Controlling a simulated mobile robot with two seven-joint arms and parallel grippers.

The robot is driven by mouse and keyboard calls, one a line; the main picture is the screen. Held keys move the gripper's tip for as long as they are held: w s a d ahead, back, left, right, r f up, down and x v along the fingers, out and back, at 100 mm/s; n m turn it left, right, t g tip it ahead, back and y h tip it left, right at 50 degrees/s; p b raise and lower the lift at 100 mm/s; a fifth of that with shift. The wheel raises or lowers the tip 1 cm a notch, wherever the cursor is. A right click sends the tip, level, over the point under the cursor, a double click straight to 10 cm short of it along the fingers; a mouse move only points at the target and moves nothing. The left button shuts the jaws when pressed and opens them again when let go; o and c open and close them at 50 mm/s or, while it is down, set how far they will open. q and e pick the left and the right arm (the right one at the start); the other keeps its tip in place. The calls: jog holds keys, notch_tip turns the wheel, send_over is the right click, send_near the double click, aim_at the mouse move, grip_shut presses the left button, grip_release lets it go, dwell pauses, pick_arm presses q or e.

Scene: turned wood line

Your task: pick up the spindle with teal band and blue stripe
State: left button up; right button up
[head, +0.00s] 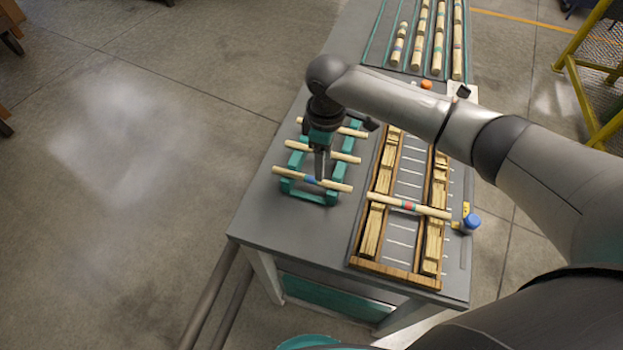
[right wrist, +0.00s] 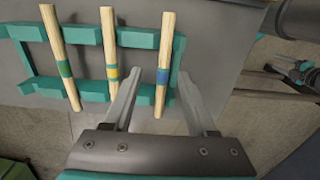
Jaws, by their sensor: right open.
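The spindle between my fingers is pale wood with a blue mark and a teal tint at its middle (head: 338,186); it also shows in the right wrist view (right wrist: 166,45). It lies across the teal rack (head: 312,196), nearest its front end. My right gripper (head: 319,178) points down over it. In the right wrist view its open fingers (right wrist: 159,75) stand on either side of the spindle; contact is not clear. My left gripper is not in view.
A wooden fixture (head: 366,233) right of the rack holds a spindle with red and teal marks (head: 385,200). A blue-capped item (head: 471,221) stands beside it. More spindles (head: 419,40) lie in the far tray. Bare tabletop (head: 262,215) is left of the rack.

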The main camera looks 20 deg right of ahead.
aim_at(311, 180)
jog(key=f, duration=0.5)
jog(key=shift+s+a+f+b, duration=0.1)
jog(key=shift+a+b, duration=0.25)
jog(key=shift+a, duration=0.05)
jog(key=shift+c, duration=0.2)
grip_shut()
